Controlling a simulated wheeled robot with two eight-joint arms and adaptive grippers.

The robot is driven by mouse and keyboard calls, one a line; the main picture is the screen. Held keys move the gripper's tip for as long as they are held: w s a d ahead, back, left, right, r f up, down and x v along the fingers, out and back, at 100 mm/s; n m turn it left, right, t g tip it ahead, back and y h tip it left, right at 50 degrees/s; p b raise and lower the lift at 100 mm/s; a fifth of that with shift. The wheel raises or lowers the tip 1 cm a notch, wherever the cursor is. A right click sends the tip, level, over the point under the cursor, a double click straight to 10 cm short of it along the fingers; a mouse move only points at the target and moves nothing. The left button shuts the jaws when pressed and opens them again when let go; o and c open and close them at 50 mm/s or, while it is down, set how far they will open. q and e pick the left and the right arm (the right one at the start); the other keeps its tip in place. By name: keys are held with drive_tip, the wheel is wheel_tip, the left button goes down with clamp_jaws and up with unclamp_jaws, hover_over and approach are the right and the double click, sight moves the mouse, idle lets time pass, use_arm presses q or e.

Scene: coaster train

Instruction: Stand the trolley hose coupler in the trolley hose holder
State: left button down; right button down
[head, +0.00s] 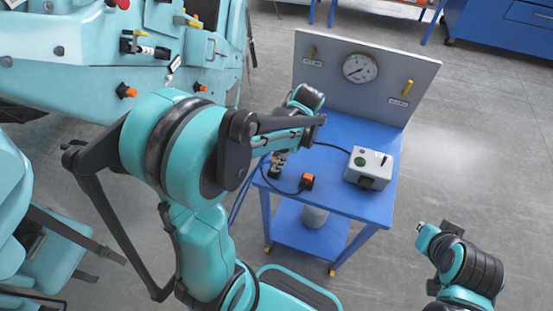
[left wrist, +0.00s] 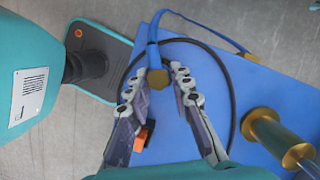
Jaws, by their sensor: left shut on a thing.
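The hose coupler (left wrist: 157,78) is a brass-coloured hex piece on the end of a blue hose (left wrist: 153,45). In the left wrist view it sits between the fingertips of my left gripper (left wrist: 156,85), which is shut on it above the blue trolley. In the head view my left gripper (head: 278,162) is over the left side of the trolley top (head: 335,200), partly hidden by my arm. A brass-coloured cylindrical fitting (left wrist: 265,132) stands to the right in the wrist view; I cannot tell if it is the holder. My right gripper (head: 427,237) is at lower right, its fingers unclear.
A grey box (head: 370,167) on the trolley has a black cable to an orange connector (head: 307,181), which also shows between my fingers in the wrist view (left wrist: 143,136). A gauge panel (head: 345,85) rises at the back. A teal machine (head: 95,55) stands at left.

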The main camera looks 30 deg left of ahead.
use_arm(q)
drive_tip(key=shift+f+b, duration=0.35)
drive_tip(key=shift+f, duration=0.15)
drive_tip(key=c, duration=1.3)
unclamp_jaws()
drive_tip(key=shift+o, duration=0.2)
drive_tip(key=v, duration=1.2)
